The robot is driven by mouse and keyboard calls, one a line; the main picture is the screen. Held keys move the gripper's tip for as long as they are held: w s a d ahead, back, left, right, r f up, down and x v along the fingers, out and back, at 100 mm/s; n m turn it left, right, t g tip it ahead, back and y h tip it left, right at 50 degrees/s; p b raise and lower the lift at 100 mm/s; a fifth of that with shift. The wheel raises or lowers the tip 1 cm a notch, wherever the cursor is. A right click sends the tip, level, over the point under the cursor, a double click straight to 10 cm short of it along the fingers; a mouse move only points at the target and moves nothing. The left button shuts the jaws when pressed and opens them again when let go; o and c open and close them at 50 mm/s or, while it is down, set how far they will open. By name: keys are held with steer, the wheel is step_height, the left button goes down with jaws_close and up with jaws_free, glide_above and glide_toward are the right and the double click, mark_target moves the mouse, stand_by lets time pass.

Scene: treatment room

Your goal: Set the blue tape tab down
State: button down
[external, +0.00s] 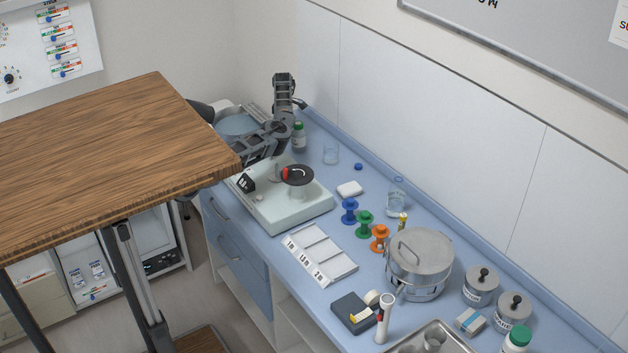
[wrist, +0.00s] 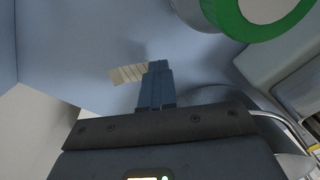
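My gripper (wrist: 158,66) shows in the wrist view with its two fingers close together. A small pale beige strip (wrist: 126,74) with cross lines sticks out to the left from the fingertips and appears pinched there. It looks like a tape tab, but I see no blue on it. A blue-grey surface (wrist: 80,45) lies behind the fingers. In the external view my dark gripper (external: 299,104) is at the far end of the blue counter (external: 318,178), by the green-capped bottle (external: 298,137). The tab cannot be made out there.
A pale green device (external: 262,211) with a black knob stands before the arm. Blue (external: 349,210), green (external: 364,224) and orange (external: 380,238) spools stand mid-counter, near a white compartment tray (external: 320,254). A green ring (wrist: 262,22) is close at upper right in the wrist view.

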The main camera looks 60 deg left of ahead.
steer(key=shift+f, duration=1.7)
steer(key=shift+f, duration=0.1)
steer(key=c, duration=1.8)
jaws_free()
steer(key=shift+c, duration=0.2)
steer(key=o, duration=0.4)
step_height(320, 180, up, 12)
steer(key=shift+r, duration=0.15)
